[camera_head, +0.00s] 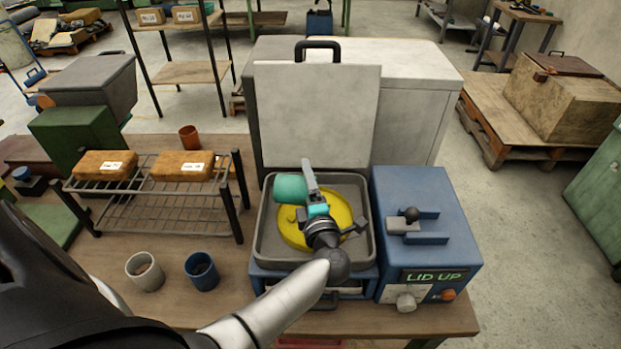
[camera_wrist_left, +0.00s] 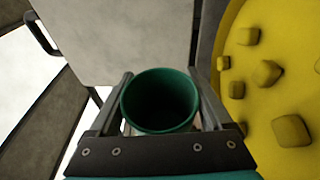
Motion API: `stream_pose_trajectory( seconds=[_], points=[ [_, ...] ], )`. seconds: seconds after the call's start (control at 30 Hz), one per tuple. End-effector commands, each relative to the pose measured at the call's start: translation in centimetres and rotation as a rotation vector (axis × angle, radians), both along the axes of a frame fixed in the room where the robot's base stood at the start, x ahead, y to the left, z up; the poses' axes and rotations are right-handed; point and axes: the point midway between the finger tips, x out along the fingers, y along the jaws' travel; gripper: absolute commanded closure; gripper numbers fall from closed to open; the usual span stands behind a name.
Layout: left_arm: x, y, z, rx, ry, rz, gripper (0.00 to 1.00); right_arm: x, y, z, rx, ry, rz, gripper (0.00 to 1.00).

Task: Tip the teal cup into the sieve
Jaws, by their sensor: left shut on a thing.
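The teal cup (camera_head: 290,188) is tipped onto its side above the left part of the yellow sieve (camera_head: 345,213). My left gripper (camera_head: 309,189) is shut on the cup. In the left wrist view the cup (camera_wrist_left: 160,100) sits between the two fingers, its round mouth facing the camera and its inside dark; I cannot make out contents. The sieve also fills the right of that view (camera_wrist_left: 290,85), with several yellow lumps lying on it. In the head view the gripper and wrist hide part of the sieve. My right gripper is not in view.
The sieve lies in a grey tray (camera_head: 264,240) with a raised pale lid (camera_head: 316,115) behind. A blue control box (camera_head: 440,240) reading "LID UP" stands right. A grey cup (camera_head: 145,271), a blue cup (camera_head: 202,271) and a wire rack (camera_head: 150,205) stand left; a brown cup (camera_head: 189,138) stands behind.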

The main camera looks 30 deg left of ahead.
Motion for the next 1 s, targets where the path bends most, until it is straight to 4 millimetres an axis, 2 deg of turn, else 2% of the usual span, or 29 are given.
stream_pose_trajectory(
  seconds=[0.17,0.47,0.8,1.0],
  points=[
    [-0.3,0.7,0.3,-0.209,-0.098,-0.001,0.75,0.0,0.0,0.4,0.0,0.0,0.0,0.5],
    [-0.6,1.4,2.2,-0.605,-0.277,-0.003,0.75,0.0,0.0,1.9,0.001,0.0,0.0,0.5],
    [-0.7,1.4,4.2,-1.07,-0.483,0.001,0.75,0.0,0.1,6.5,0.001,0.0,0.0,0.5],
    [-0.5,1.1,4.9,-1.282,-0.579,0.001,0.75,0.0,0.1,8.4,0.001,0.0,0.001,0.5]
  ],
)
